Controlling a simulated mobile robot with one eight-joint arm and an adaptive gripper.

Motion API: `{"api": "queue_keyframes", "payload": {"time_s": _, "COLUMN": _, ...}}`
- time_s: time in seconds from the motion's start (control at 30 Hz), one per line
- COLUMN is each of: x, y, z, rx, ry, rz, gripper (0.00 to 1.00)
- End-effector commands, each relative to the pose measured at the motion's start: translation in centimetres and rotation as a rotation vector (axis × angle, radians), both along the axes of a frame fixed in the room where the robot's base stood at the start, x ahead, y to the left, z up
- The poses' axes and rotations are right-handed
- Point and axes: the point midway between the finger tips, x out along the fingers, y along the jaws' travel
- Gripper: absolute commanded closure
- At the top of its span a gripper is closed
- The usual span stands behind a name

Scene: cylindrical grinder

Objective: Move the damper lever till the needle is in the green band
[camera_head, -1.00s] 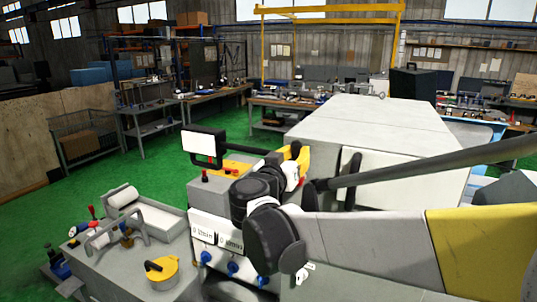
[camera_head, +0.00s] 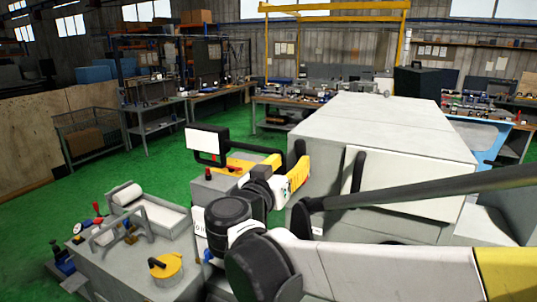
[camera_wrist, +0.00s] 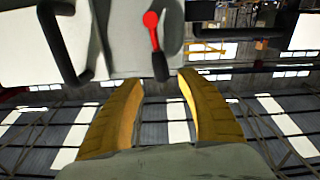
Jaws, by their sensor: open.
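In the wrist view a lever (camera_wrist: 155,38) with a red hub, red shaft and black end sits on a grey surface. I cannot tell whether it is the damper lever. My gripper (camera_wrist: 160,78) is open. Its two yellow fingers stand apart, with the lever's black end in line with the gap between their tips; contact cannot be judged. In the head view my gripper (camera_head: 298,174) is by the right end of the yellow-topped panel (camera_head: 238,166). No needle or green band can be made out.
A grey machine housing (camera_head: 390,130) with a black handle (camera_head: 358,171) stands right of my gripper. A screen (camera_head: 207,140) stands behind the panel. A grey unit with a yellow round cap (camera_head: 166,266) is at front left. Green floor (camera_head: 60,215) is open at left.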

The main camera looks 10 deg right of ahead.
Motion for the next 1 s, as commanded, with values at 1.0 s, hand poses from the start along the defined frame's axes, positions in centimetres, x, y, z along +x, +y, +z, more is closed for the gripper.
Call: {"api": "queue_keyframes", "payload": {"time_s": 1.0, "x": -3.4, "y": 2.4, "z": 0.0, "rx": 0.000, "ry": 0.000, "rz": -0.001, "gripper": 0.55}}
